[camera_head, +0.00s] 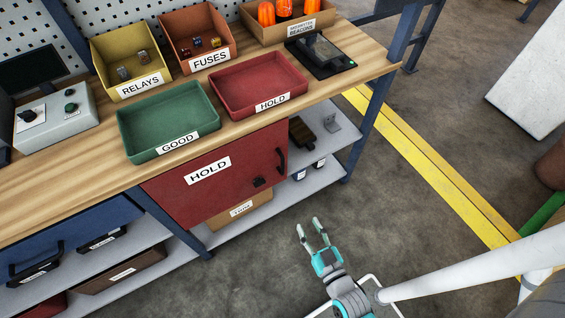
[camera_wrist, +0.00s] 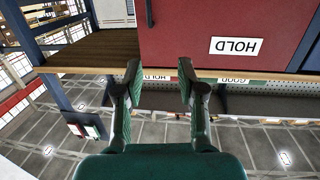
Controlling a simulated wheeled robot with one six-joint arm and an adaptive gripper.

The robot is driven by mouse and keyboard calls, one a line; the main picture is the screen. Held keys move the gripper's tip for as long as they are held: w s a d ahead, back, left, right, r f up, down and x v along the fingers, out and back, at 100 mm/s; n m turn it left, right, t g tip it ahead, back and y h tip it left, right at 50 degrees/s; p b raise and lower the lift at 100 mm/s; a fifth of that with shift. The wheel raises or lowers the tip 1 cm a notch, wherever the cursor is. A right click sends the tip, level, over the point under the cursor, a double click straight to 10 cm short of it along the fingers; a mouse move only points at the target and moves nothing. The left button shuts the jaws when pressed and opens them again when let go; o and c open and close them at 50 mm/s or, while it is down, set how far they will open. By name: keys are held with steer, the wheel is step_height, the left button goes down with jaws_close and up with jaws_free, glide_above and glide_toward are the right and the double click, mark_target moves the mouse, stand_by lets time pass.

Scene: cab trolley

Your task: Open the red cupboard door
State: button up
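The red cupboard door (camera_head: 225,190) carries a white HOLD label and hangs under the workbench. It looks shut. In the wrist view, which is upside down, the red door (camera_wrist: 190,25) fills the top right and the handle (camera_wrist: 149,12) shows at the top edge, beyond my open fingers (camera_wrist: 158,75).
The wooden bench top (camera_head: 90,175) holds a green GOOD tray (camera_head: 125,142), a red HOLD tray (camera_head: 225,96) and parts bins. A grey shelf (camera_head: 325,166) with small items lies right of the cupboard. A blue drawer (camera_head: 70,232) is at left. The floor before the door is clear.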

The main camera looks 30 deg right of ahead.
steer(key=h, duration=0.1)
glide_toward(283, 164)
steer(key=shift+m+t, duration=0.4)
steer(key=w, duration=0.3)
steer(key=w+d, duration=0.1)
steer(key=w, duration=0.3)
steer(key=w+d+f, duration=0.1)
steer(key=w, duration=0.2)
steer(key=shift+w, duration=0.2)
jaws_close()
